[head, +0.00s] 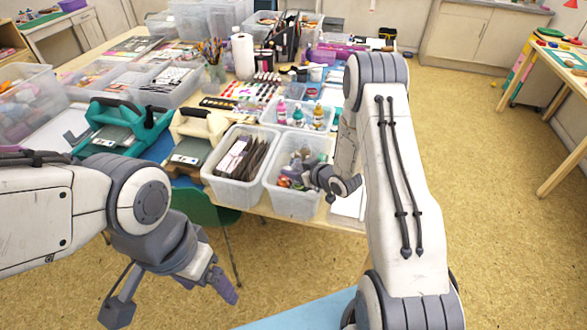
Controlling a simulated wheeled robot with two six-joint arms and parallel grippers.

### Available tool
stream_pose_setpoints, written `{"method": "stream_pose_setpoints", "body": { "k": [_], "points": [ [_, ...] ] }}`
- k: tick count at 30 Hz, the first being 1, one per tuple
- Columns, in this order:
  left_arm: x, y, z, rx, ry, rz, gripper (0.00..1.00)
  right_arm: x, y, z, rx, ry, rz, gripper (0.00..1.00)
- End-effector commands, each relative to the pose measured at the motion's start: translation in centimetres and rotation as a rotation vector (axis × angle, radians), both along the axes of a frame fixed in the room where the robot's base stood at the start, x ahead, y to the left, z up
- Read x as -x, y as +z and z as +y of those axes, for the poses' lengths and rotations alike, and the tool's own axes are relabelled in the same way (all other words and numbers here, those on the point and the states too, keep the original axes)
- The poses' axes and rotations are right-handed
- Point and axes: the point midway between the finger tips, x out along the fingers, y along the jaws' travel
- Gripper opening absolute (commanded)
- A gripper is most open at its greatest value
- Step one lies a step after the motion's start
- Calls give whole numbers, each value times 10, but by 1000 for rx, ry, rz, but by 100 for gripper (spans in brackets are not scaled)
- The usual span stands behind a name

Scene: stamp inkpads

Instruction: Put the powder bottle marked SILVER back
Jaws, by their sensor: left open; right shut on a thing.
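A clear tray (318,126) on the table holds several small bottles with pink, green and orange colours; their labels are too small to read. My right gripper (312,178) is over or inside a clear bin (292,203) at the table's front edge. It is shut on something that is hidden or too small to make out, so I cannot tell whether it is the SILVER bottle. My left gripper (172,299) is open and empty, low in front of the table above the floor.
Another clear bin (232,190) with dark packets stands left of the first bin. A teal die-cutting machine (124,128) and a cream one (198,140) stand further left. Ink pads and bottles crowd the table behind. The floor to the right is clear.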

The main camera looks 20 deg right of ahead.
Motion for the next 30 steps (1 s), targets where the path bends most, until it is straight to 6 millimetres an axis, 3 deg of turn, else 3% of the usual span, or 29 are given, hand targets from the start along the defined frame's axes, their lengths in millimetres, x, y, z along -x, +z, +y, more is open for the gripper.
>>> {"method": "stream_pose_setpoints", "body": {
  "k": [7, 8, 9, 10, 22, 30],
  "points": [
    [0, -5, 0, 0, 0, 0, 82, 0, -5, 0, 0, 0, 0, 0],
    [0, -3, 0, 0, 0, 0, 82, 0, -3, 0, 0, 0, 0, 62],
    [0, -3, 0, 0, 0, 0, 82, 0, -3, 0, 0, 0, 0, 78],
    [0, -3, 0, 0, 0, 0, 82, 0, -3, 0, -1, 0, 0, 81],
    [0, 1, 0, 0, 0, 0, 82, 2, 3, -1, 0, -1, 1, 81],
    [0, -9, 0, 0, 0, 0, 82, 44, 26, -19, 0, -6, 0, 81]
  ]
}}
